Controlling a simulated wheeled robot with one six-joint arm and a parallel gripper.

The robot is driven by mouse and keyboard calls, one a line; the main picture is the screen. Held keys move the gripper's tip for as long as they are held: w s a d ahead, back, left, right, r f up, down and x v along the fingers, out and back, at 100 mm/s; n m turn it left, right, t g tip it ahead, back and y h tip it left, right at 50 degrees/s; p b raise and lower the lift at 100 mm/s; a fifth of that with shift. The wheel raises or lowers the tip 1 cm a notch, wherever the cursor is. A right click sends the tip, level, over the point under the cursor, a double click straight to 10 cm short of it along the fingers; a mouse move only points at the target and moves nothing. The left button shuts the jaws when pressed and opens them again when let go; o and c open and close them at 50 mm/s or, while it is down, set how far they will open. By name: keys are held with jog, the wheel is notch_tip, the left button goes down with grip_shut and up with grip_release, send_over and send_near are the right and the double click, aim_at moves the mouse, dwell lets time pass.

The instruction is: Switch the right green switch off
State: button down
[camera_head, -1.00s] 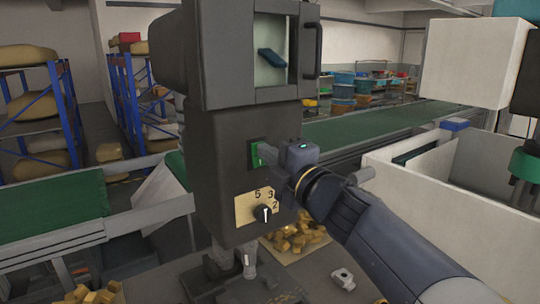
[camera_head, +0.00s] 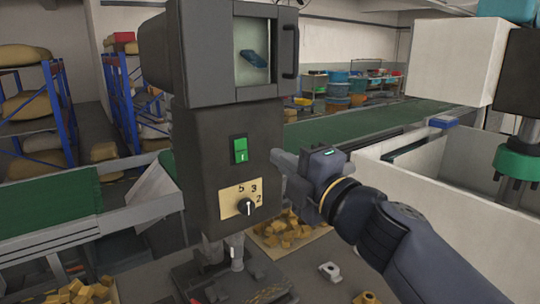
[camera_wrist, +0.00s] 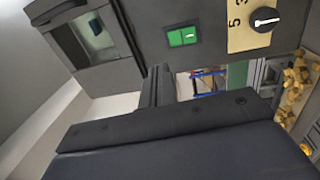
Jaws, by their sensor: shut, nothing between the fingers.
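The green rocker switch (camera_head: 240,150) is on the front of the dark machine column (camera_head: 215,170), above the dial plate. It shows a white line mark on its lower half. It also shows in the wrist view (camera_wrist: 182,37), turned sideways. Its rocker position is hard to tell at this size. My gripper (camera_head: 280,160) is to the right of the switch, apart from the panel, with its fingers shut and empty. In the wrist view the shut fingers (camera_wrist: 157,85) point up the picture, beside the switch. Only one green switch shows clearly.
A dial knob (camera_head: 247,206) on a yellow plate (camera_head: 230,195) sits just below the switch. A cabinet with a window and handle (camera_head: 289,52) is above it. Wooden blocks (camera_head: 283,228) lie at the column's foot. A white-walled tank (camera_head: 445,190) is on the right.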

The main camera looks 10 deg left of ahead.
jog(key=shift+r+v, duration=0.15)
jog(key=shift+v, duration=0.65)
jog(key=shift+r+v, duration=0.2)
jog(key=shift+v, duration=0.55)
